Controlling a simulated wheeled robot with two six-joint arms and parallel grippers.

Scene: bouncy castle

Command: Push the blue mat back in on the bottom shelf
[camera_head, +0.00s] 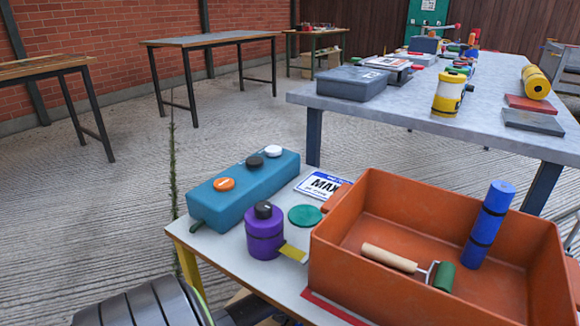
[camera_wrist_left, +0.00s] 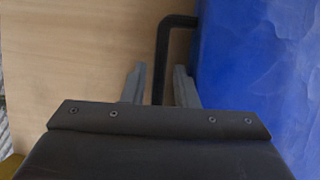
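In the left wrist view the blue mat (camera_wrist_left: 262,70) fills the right side, over a light wood surface (camera_wrist_left: 80,50). A black bent strap or handle (camera_wrist_left: 162,40) sticks out from the mat's left side. My left gripper (camera_wrist_left: 160,85) is open, its two grey fingers apart with the handle's lower leg showing between them. I cannot tell if they touch it. The right finger is close beside the mat's edge. In the head view neither gripper shows, and the bottom shelf is hidden below the near tabletop.
The near table (camera_head: 225,245) holds an orange crate (camera_head: 440,205) with a small blue roll (camera_head: 488,225) and a paint roller (camera_head: 390,257), a teal box (camera_head: 243,190) and a purple bottle (camera_head: 264,232). A longer grey table (camera_head: 410,113) stands behind. Concrete floor (camera_head: 90,220) at left is clear.

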